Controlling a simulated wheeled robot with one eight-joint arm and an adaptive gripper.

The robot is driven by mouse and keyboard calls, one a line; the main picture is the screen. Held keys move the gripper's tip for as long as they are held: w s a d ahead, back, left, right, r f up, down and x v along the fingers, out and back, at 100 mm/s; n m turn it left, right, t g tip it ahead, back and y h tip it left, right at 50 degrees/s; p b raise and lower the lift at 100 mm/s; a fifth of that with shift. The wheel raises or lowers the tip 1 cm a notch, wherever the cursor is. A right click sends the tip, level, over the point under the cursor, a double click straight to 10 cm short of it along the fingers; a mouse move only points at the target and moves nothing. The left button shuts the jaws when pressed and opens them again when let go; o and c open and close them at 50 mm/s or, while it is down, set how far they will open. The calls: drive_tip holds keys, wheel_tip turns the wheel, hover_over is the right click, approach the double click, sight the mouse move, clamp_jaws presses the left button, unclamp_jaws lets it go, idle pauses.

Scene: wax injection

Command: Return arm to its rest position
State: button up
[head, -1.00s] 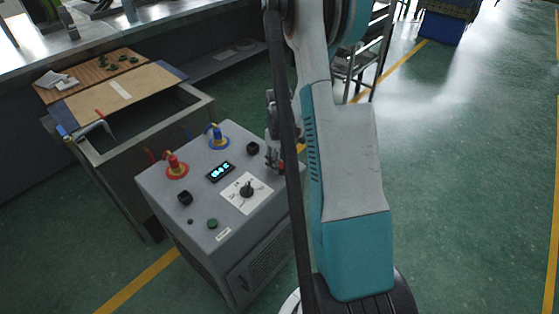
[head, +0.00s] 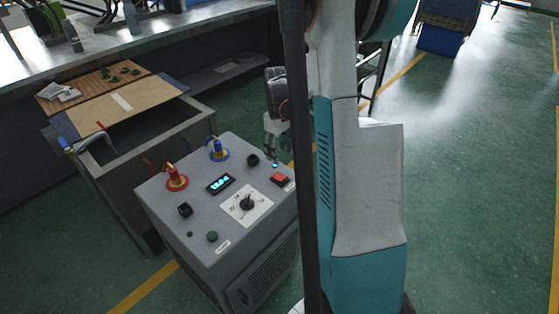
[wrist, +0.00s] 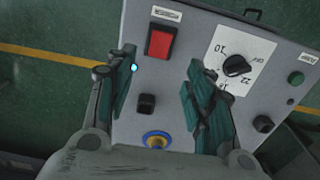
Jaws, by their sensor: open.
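My gripper (wrist: 160,95) is open and empty in the wrist view, its two green-padded fingers apart above the top of the grey machine (wrist: 190,40). A red rocker switch (wrist: 160,40) shows beyond and between the fingertips, with a small lit cyan lamp (wrist: 134,68) beside the left finger. In the head view my gripper (head: 271,150) hangs above the machine's far right edge, partly hidden by my arm. The red switch (head: 280,179) lies just below it, apart from it. The machine's dial (head: 247,203) and lit display (head: 220,184) are also visible.
A grey open-topped tank (head: 110,160) with boards over it stands left of the machine. A long metal bench (head: 160,35) runs along the back left. A dark rack and a blue bin (head: 440,40) stand at the back. The green floor on the right is clear.

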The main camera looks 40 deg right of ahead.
drive_tip(key=shift+r, duration=0.7)
